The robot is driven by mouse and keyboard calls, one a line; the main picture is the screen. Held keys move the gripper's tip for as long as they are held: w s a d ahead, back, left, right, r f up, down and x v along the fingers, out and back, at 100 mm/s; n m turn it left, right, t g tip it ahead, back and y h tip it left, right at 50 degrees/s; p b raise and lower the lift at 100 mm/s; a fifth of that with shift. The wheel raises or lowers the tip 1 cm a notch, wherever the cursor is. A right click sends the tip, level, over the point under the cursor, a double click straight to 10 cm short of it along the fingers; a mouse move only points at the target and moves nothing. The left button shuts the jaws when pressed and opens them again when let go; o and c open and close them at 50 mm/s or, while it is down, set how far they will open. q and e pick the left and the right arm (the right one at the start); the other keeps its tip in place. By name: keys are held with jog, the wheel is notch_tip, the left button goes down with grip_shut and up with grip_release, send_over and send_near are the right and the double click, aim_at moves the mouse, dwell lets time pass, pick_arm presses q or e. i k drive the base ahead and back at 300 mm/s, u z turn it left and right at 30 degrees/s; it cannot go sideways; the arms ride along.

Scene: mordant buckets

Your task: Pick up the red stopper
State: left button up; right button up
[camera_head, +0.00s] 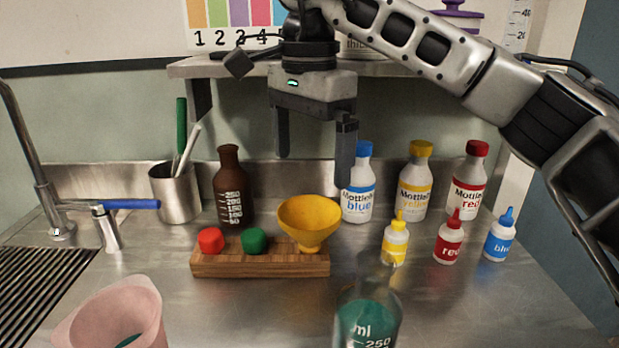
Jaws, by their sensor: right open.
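The red stopper (211,240) sits at the left end of a wooden block (260,264) on the steel counter. A green stopper (254,241) sits beside it on the same block, and a yellow funnel (309,221) stands at the block's right end. My right gripper (314,170) points down above and behind the block, up and to the right of the red stopper. Its two fingers are apart with nothing between them. My left gripper is not in this view.
A brown bottle (230,188) stands behind the block, next to a steel cup (176,194) with tools. Mottled dye bottles (415,184) and small dropper bottles (449,240) stand at right. A pink jug (115,315) and a glass bottle (366,322) are in front.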

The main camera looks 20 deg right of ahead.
aim_at(211, 241)
jog(key=k, duration=1)
